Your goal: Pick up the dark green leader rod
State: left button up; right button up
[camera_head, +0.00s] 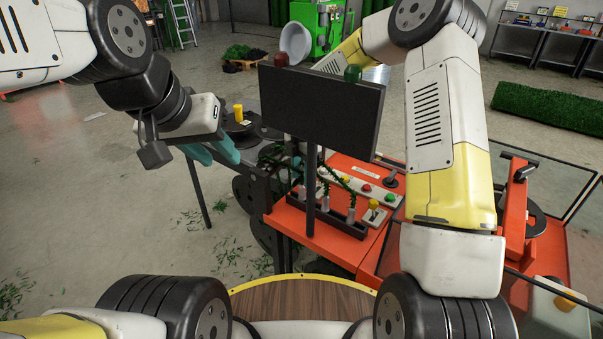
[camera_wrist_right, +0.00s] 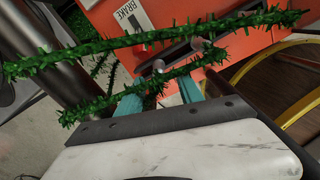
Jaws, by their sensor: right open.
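Bristly green rods stand in the dark rack (camera_head: 325,219) of the orange machine, partly behind the black panel. One curved green rod (camera_head: 343,186) shows at its lower edge; I cannot tell which is the dark green leader rod. In the right wrist view a long green rod (camera_wrist_right: 100,47) crosses the top, and a shorter green rod (camera_wrist_right: 85,111) passes by the fingertips. My right gripper (camera_wrist_right: 160,97) is open, its teal fingers spread along the shorter rod; contact is unclear. In the head view the panel mostly hides it. My left gripper (camera_head: 213,153) is open and empty, left of the machine.
The black panel (camera_head: 320,108) on a post stands in front of the rack. The orange machine (camera_head: 305,231) has buttons and a lever. A dark wheel (camera_head: 248,192) is at its left side. Clear panels enclose the right side. The floor at left is open, with green scraps.

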aim_at(302, 189)
jog(key=f, duration=0.6)
jog(key=shift+w, duration=0.2)
grip_shut()
